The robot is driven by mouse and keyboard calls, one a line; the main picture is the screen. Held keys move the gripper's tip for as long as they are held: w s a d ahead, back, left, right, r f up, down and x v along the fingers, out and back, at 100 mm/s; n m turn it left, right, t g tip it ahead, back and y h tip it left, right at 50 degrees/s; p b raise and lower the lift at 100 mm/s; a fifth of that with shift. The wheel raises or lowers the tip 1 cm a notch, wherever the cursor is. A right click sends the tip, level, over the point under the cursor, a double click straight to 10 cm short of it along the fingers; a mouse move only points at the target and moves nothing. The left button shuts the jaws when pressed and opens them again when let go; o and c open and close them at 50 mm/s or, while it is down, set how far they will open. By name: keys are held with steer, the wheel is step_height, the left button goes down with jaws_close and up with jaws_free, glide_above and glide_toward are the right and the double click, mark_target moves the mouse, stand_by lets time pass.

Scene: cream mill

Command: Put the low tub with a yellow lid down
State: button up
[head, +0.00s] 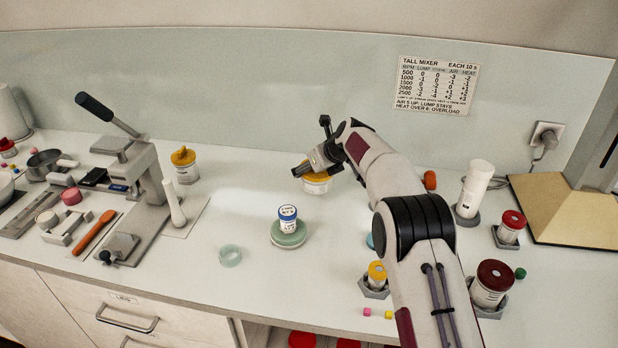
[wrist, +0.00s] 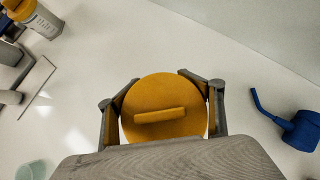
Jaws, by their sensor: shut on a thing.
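The low tub with a yellow lid (head: 317,186) is at the middle of the counter's back half in the head view. From above, its round yellow lid with a raised bar (wrist: 165,108) shows in the wrist view. My gripper (head: 308,170) is shut on the tub, with one finger on each side of it in the wrist view (wrist: 163,112). The tub looks upright. Whether its base touches the counter (head: 240,200) or hangs just above it, I cannot tell. My gripper hides part of the lid in the head view.
A yellow-lidded jar (head: 184,165) and a lever press (head: 140,190) stand to the left. A blue spouted thing (wrist: 298,130) lies right in the wrist view. Counter around the tub is clear.

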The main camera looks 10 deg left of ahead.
mark_target(326, 176)
steer(key=shift+f, duration=1.5)
steer(key=shift+f, duration=0.15)
steer(key=o, duration=2.4)
steer(key=shift+c, duration=0.2)
steer(key=shift+s+d+r, duration=0.15)
steer(key=shift+d+r, duration=0.05)
steer(key=shift+r, duration=0.25)
steer(key=shift+v, duration=5.65)
steer(key=shift+s+f, duration=0.1)
